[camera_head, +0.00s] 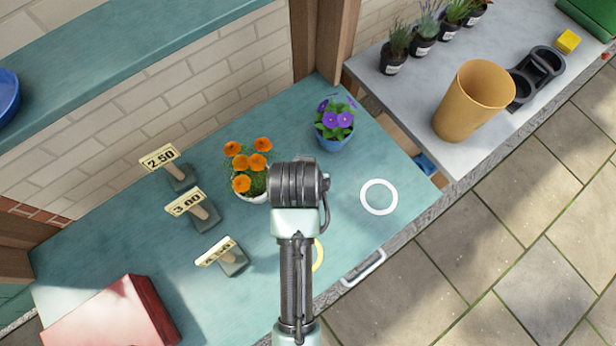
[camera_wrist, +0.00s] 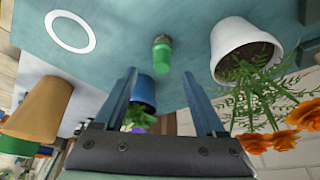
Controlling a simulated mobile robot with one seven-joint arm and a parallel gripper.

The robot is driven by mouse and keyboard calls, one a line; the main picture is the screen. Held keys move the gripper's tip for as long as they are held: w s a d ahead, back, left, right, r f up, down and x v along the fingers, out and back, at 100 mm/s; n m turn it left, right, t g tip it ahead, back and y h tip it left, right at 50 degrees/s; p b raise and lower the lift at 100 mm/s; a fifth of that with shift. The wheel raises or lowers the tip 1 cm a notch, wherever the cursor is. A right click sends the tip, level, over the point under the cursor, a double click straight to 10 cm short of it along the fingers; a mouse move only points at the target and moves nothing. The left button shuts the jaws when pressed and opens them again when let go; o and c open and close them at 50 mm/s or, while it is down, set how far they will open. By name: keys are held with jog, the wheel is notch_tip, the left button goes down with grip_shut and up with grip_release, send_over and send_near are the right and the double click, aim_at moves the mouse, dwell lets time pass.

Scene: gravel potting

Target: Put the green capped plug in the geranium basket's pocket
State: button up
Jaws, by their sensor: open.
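In the head view my arm hides both the plug and the fingers. I cannot make out a geranium basket or its pocket in either view.
A white pot of orange flowers (camera_head: 241,182) and a blue pot of purple flowers (camera_head: 335,138) flank the arm. A white ring (camera_head: 379,180) lies right. Price signs (camera_head: 186,204) and a red box (camera_head: 110,318) are left. A tan pot (camera_head: 470,105) stands on the grey counter.

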jog(key=shift+p+x, duration=0.45)
jog(key=shift+x, duration=2.6)
jog(key=shift+w+a, duration=0.1)
jog(key=shift+w, duration=0.05)
grip_shut()
